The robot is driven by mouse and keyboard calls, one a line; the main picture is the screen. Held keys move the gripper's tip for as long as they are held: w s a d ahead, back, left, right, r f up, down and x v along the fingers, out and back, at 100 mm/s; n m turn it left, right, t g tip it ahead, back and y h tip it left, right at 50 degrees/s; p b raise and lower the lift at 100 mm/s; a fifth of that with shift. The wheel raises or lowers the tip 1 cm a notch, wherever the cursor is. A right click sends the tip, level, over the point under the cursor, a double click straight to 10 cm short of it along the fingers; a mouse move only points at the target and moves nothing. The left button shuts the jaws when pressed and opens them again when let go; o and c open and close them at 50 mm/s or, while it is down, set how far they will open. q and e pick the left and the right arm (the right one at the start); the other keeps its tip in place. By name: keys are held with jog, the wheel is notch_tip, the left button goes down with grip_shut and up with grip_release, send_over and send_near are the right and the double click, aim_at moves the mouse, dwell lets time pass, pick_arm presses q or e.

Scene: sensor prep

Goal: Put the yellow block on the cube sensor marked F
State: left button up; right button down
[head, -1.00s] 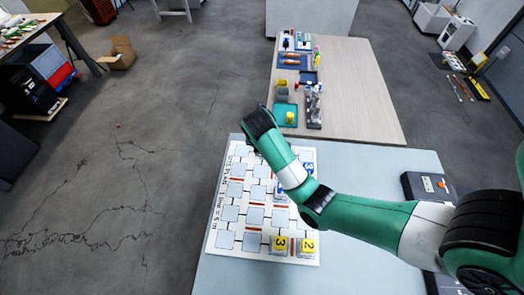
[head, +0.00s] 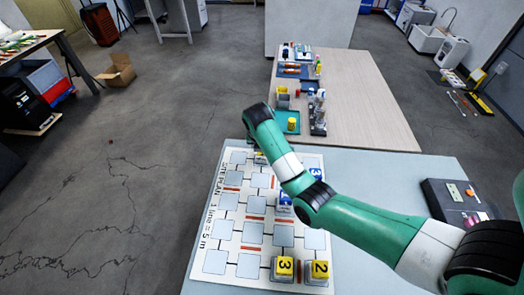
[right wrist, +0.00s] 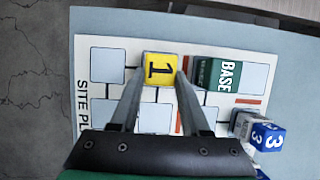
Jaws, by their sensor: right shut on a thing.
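A yellow block marked 1 (right wrist: 160,67) sits between the two fingers of my right gripper (right wrist: 160,88), which is shut on it over the far edge of the site-plan board. A small yellow patch (head: 260,158) shows under my right wrist in the head view; my arm hides the rest. Two more yellow-topped cubes, marked 3 (head: 284,267) and 2 (head: 319,270), stand at the board's near right corner. Blue-and-white cubes marked 3 (right wrist: 268,137) stand on the right side of the board. I cannot read an F on any cube. My left gripper is not in view.
The white board (head: 200,283) has several pale square spots, many bare. A dark case (head: 440,200) lies at the right. Trays and small items stand on the wooden table (head: 375,120) beyond.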

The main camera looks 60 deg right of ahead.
jog(key=shift+r, duration=0.1)
jog(key=shift+w, duration=0.1)
jog(key=c, duration=0.8)
grip_release()
jog(key=shift+f, duration=0.25)
jog(key=shift+c, duration=0.2)
jog(key=o, duration=0.5)
jog(key=shift+c, duration=0.2)
jog(key=shift+r, duration=0.1)
